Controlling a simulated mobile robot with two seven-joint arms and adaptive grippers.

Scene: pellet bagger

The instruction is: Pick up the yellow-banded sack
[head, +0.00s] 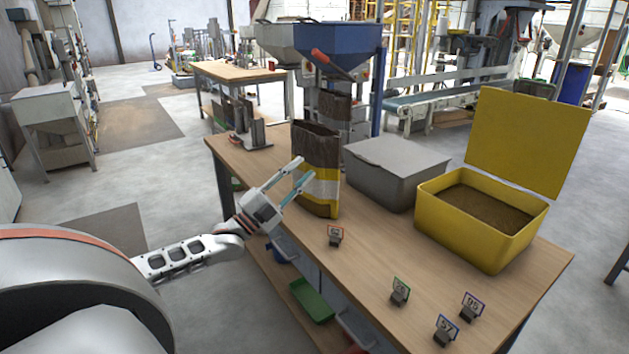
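The yellow-banded sack (322,152) stands upright on the wooden workbench (375,230). It is dark brown with a yellow and a pale band across its lower half, and its top looks open. My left gripper (307,166) reaches in from the left at the sack's near left side. Its two fingers are apart, with nothing seen between them. The fingertips overlap the sack in the picture and hide a little of its band; I cannot tell whether they touch it. My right gripper is out of view.
A grey lidded bin (392,172) stands right of the sack. Small number tags (400,292) stand along the near edge. A metal fixture (256,137) and the blue hopper (340,45) are behind.

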